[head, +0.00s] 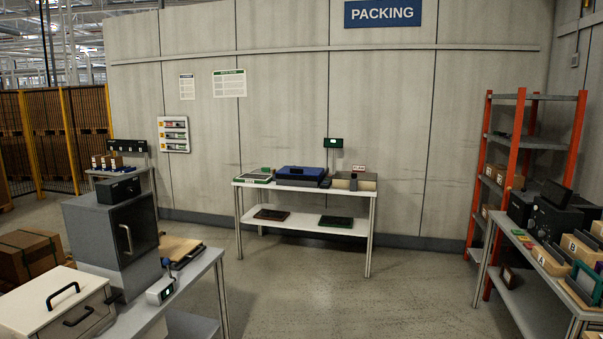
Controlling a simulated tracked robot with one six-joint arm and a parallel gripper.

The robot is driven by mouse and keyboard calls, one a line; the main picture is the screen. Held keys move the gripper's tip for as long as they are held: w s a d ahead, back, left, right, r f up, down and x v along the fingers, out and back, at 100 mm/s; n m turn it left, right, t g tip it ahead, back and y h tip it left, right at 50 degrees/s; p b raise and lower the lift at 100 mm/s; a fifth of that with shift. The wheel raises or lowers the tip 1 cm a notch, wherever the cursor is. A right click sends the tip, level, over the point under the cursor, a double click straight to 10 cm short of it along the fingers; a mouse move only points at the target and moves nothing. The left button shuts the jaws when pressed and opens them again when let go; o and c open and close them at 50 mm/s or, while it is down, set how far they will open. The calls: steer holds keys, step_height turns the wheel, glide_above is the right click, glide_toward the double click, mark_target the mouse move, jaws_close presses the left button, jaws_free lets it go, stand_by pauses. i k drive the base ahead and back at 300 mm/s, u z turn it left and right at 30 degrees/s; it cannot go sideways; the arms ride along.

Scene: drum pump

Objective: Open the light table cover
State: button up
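No part is clearly labelled as a light table. On the white table (306,186) against the back wall sits a low box with a blue top (301,173) and a dark body, which may be the light table with its cover down. It is too small to tell whether a handle or hinge shows. A grey cabinet (121,231) with a vertical handle and a white box (52,303) with black handles stand on the left bench; both look closed. My gripper is not in view.
A tan bin (361,180) and a green-screened display (333,143) are at the back table. The left bench (210,262) and right bench (523,292) flank open grey floor (340,300). An orange-framed shelf (532,144) stands at the right. Cartons (28,262) lie at the left.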

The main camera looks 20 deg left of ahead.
mark_target(301, 171)
steer(key=u, duration=0.1)
steer(key=i, duration=1.05)
steer(key=u, duration=0.4)
steer(key=i, duration=1.45)
steer(key=u, duration=0.4)
steer(key=i, duration=1.6)
steer(key=u, duration=0.35)
steer(key=i, duration=1.7)
steer(key=u, duration=0.05)
